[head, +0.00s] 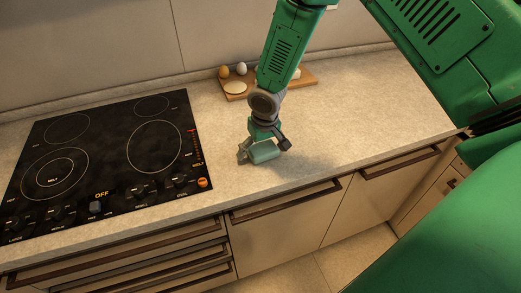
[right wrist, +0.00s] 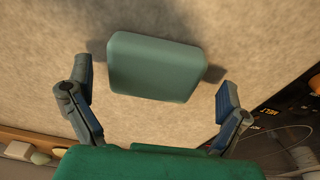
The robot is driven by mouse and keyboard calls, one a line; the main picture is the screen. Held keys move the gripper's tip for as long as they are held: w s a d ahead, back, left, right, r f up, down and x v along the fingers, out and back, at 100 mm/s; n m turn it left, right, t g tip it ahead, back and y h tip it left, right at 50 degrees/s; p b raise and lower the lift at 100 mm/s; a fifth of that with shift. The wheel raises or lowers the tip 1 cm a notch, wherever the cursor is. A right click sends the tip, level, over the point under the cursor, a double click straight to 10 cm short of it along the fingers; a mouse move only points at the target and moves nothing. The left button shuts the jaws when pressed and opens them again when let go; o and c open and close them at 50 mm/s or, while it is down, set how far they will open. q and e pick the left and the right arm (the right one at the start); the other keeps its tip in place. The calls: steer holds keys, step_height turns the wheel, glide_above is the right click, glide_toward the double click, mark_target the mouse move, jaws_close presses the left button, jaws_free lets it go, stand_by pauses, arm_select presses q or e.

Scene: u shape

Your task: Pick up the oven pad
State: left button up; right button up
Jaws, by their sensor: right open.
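The oven pad (head: 264,151) is a pale green rounded block on the counter, right of the cooktop. In the right wrist view the oven pad (right wrist: 155,66) lies ahead of and between the spread fingers. My right gripper (head: 264,149) reaches down over it from above, its fingers on either side. In the right wrist view my right gripper (right wrist: 158,92) is open, and gaps show between its fingers and the pad. My left gripper is not in view.
A black cooktop (head: 105,160) lies left of the pad. A wooden board (head: 308,80) with eggs and other small items stands behind my right arm. The counter (head: 370,110) is clear to the right; its front edge is close, above drawers.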

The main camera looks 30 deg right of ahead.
mark_target(263, 147)
steer(key=shift+w+d+f, duration=0.1)
steer(key=shift+d+f, duration=0.2)
steer(key=shift+d, duration=0.25)
steer(key=c, duration=1.1)
steer(key=shift+a, duration=0.35)
steer(key=shift+a+r, duration=0.1)
steer(key=shift+r, duration=0.45)
steer(key=r, duration=0.7)
steer(key=shift+d+r+b, duration=0.3)
steer(key=shift+d+b, duration=0.05)
steer(key=shift+b, duration=0.05)
steer(key=shift+r, duration=0.6)
steer(key=shift+a+r, duration=0.1)
steer(key=shift+a, duration=0.1)
